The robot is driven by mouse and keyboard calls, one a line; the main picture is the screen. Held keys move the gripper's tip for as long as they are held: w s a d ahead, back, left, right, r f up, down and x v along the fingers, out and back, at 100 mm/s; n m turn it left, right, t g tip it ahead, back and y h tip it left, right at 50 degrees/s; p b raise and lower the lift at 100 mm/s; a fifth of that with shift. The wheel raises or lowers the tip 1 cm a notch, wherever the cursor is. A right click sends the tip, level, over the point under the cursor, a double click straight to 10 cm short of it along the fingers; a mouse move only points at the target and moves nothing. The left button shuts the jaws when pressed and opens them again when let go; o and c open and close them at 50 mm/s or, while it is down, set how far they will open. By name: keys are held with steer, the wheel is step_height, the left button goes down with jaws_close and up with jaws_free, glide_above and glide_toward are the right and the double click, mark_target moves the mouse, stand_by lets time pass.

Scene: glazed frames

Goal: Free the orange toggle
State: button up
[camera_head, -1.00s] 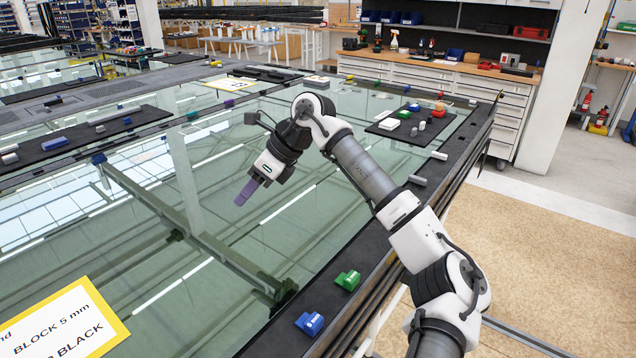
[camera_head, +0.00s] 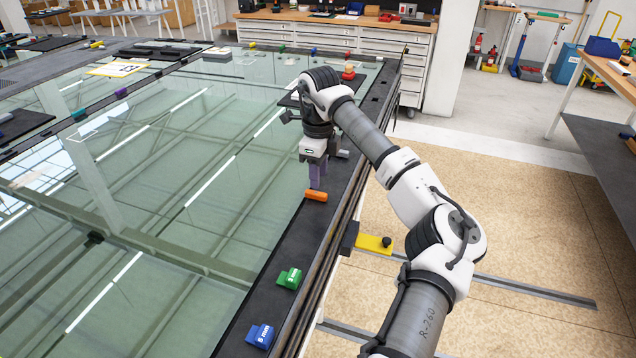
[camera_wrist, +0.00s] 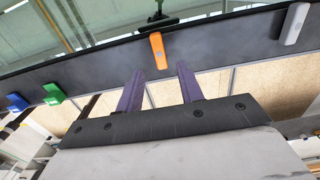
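The orange toggle (camera_head: 316,195) lies on the black border of the glazed frame, near its right edge. My gripper (camera_head: 318,180) hangs pointing down just behind the toggle in the head view. In the wrist view my gripper (camera_wrist: 160,75) has its two purple fingers apart with nothing between them. No contact with the toggle shows in the wrist view.
A green block (camera_head: 289,278) and a blue block (camera_head: 261,335) sit on the same border nearer the camera. A grey toggle (camera_wrist: 295,23) lies on it to the right in the wrist view. A yellow piece with a black knob (camera_head: 374,243) juts from the frame's side.

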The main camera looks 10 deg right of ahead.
mark_target(318, 193)
steer(key=shift+f+p, duration=0.65)
steer(key=shift+f, duration=1.95)
jaws_close()
